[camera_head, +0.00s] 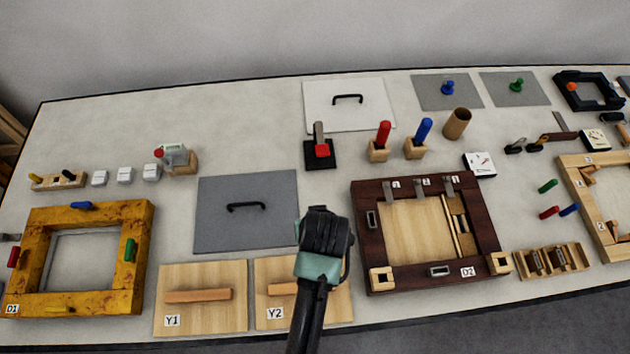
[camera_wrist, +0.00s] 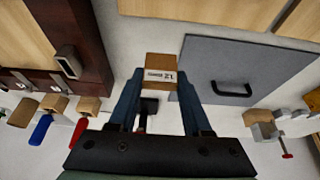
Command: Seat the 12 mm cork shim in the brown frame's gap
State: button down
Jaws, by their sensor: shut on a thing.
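The brown frame (camera_head: 362,240), labelled D2, lies flat right of centre in the head view, with a pale wood panel inside. Along the panel's right side is a narrow strip with a thin light bar and small cork-coloured pieces; I cannot tell the gap's exact extent. The frame's corner also shows at upper left in the wrist view (camera_wrist: 93,62). My gripper (camera_wrist: 161,78) is shut on the cork shim (camera_wrist: 160,67), a small tan block with a label reading 12. In the head view my gripper (camera_head: 325,235) is left of the frame, and the shim is hidden.
A grey plate with a handle (camera_head: 220,225) lies left of my gripper. Wood boards Y1 (camera_head: 235,275) and Y2 (camera_head: 335,305) lie in front. Red and blue tools in holders (camera_head: 378,152) stand behind the frame. A slotted wooden rack (camera_head: 525,262) lies to its right.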

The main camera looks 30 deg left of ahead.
jog(key=shift+f, duration=2.05)
jog(key=shift+f, duration=0.15)
jog(key=shift+c, duration=1.7)
grip_release()
jog(key=v, duration=1.2)
jog(key=shift+r, duration=0.2)
